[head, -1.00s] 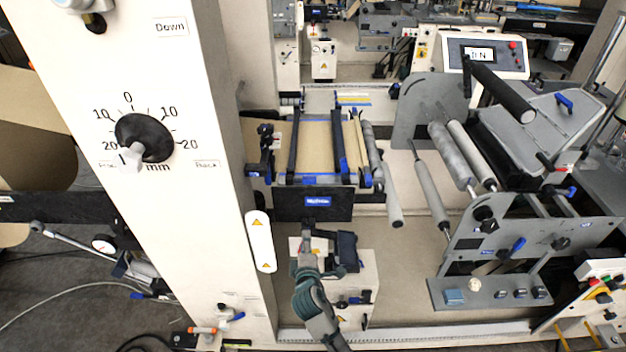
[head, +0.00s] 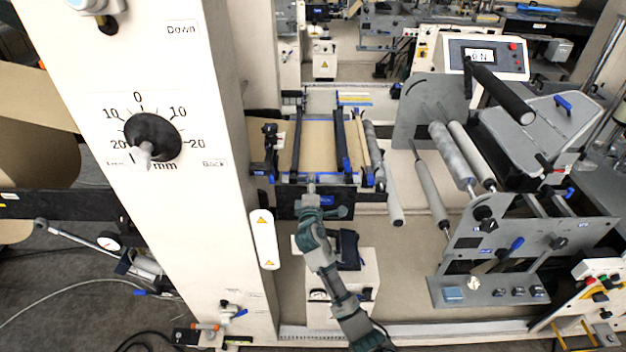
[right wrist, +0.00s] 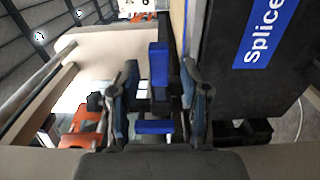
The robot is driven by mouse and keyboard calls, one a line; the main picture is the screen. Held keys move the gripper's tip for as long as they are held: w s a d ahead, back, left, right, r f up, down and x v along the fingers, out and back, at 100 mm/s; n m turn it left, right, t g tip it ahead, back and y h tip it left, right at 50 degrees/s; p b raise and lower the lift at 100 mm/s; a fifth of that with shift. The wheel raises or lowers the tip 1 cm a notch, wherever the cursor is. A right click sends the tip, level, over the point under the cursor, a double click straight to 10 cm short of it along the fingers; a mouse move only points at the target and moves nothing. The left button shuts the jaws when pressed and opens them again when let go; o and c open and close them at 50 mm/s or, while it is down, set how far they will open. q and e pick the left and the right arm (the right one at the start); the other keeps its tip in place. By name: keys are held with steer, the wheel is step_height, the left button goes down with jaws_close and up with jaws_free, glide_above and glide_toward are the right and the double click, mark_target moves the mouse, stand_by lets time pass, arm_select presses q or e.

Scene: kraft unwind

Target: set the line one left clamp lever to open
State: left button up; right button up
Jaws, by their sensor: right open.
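The splice table (head: 318,145) is a tan board with black bars, blue parts at its front edge and a dark front plate. My right gripper (head: 311,187) is at this front edge, just above the blue label, its arm rising from the bottom. In the right wrist view the right gripper (right wrist: 160,105) is open, its fingers either side of a blue lever (right wrist: 153,127). A second upright blue piece (right wrist: 158,65) stands beyond it. I cannot tell whether either finger touches the lever, or the lever's setting. My left gripper is not in view.
A white column with a black dial (head: 152,137) rises left of the table. Rollers (head: 430,185) and a grey machine frame (head: 520,240) stand to the right. A white box (head: 340,280) is below the table. The "Splice" label (right wrist: 266,32) lies right of my fingers.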

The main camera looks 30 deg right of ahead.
steer(key=shift+w+d+r, duration=0.15)
steer(key=shift+w, duration=0.75)
steer(key=shift+w+d, duration=0.15)
steer(key=shift+d, duration=0.35)
steer(key=shift+d+f, duration=0.25)
steer(key=shift+d, duration=0.35)
steer(key=shift+c, duration=1.1)
steer(key=c, duration=0.4)
jaws_close()
steer(key=shift+a, duration=0.25)
